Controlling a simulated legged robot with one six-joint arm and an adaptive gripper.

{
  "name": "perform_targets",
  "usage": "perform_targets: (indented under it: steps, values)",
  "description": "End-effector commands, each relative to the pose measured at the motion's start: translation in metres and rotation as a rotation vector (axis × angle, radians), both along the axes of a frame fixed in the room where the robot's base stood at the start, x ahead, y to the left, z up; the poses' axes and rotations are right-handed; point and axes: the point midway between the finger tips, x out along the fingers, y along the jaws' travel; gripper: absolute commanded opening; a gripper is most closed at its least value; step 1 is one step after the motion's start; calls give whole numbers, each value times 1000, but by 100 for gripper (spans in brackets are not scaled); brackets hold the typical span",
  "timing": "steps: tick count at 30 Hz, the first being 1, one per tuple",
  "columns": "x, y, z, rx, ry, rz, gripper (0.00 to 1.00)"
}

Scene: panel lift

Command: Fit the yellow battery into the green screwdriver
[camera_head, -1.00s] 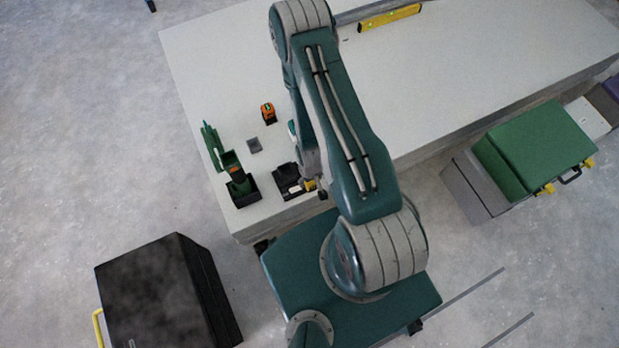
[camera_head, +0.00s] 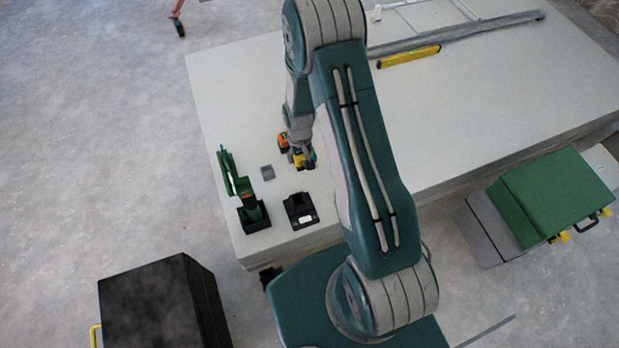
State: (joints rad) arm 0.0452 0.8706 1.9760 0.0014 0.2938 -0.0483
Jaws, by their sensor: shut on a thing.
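The green screwdriver (camera_head: 229,172) stands at the left end of the white table, its lower part in a black holder (camera_head: 254,218). My gripper (camera_head: 302,160) is right of it, at the end of my arm, beyond a black charger-like block. It is shut on the yellow battery (camera_head: 299,162), which shows as a small yellow and black piece below the wrist. The fingers and part of the battery are too small or hidden to make out. The battery is apart from the screwdriver.
The black charger-like block (camera_head: 300,211) stands near the table's front edge. A small grey square (camera_head: 267,172) and an orange-and-green item (camera_head: 283,142) lie near my gripper. A yellow level (camera_head: 408,57) lies farther back. Black (camera_head: 155,305) and green (camera_head: 556,195) cases stand off the table.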

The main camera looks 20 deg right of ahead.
Motion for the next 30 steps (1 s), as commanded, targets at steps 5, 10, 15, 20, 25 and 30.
perform_targets:
  steps: [5,10,15,20,25,30]
  values:
    - [27,9,49,-1,-7,15,14]
    - [44,23,93,-1,-7,77,14]
    - [46,56,121,-2,0,305,14]
    - [41,84,123,-1,1,543,14]
    - [32,112,119,-1,1,790,14]
    - [21,138,114,1,2,1035,14]
